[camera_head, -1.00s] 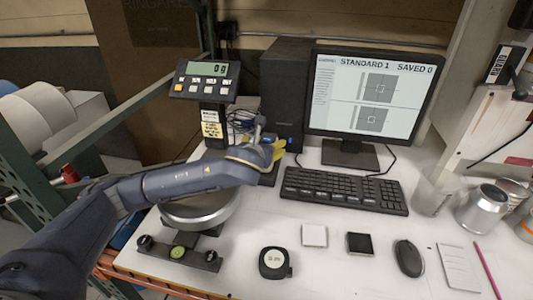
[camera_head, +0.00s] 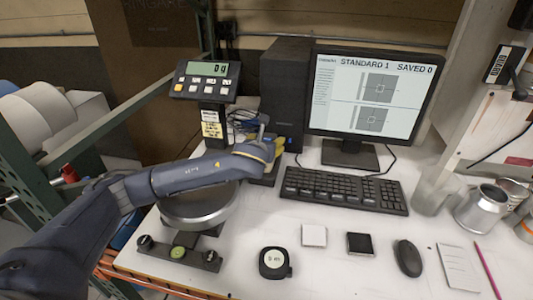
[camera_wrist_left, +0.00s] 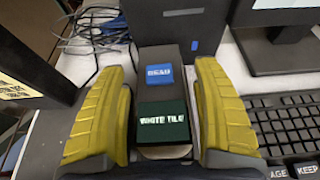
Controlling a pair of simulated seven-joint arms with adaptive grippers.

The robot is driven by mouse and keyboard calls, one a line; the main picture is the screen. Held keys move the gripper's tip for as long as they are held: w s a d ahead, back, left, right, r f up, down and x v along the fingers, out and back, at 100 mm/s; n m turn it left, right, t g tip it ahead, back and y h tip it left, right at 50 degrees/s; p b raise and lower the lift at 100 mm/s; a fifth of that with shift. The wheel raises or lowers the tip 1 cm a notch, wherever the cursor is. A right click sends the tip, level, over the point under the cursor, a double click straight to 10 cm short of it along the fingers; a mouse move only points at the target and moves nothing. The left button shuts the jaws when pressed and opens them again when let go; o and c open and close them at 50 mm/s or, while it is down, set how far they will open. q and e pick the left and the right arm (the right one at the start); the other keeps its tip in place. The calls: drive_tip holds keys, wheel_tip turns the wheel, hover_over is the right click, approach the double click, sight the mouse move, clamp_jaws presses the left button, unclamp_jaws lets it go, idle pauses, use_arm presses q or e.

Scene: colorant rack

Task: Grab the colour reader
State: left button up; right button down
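The colour reader (camera_wrist_left: 162,105) is a dark upright-looking block with a blue READ button and a dark WHITE TILE display. It lies between the two yellow fingers of my left gripper (camera_wrist_left: 164,120) in the left wrist view, with a narrow gap visible on each side. The fingers are open and stand beside it. In the head view my left gripper (camera_head: 266,148) is in front of the dark computer tower, and part of the colour reader (camera_head: 266,180) shows below it. The rest is hidden behind the gripper. My right gripper is not in view.
A keyboard (camera_head: 344,190) and monitor (camera_head: 370,100) stand to the right of the gripper. A round-plate scale (camera_head: 198,205) is under my left forearm, with its display (camera_head: 207,80) behind. Loose cables (camera_wrist_left: 95,32) lie beyond the gripper. The white table front holds small items.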

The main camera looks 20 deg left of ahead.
use_arm(q)
drive_tip(key=c, duration=1.3)
drive_tip(key=shift+o, duration=0.2)
drive_tip(key=shift+r, duration=0.1)
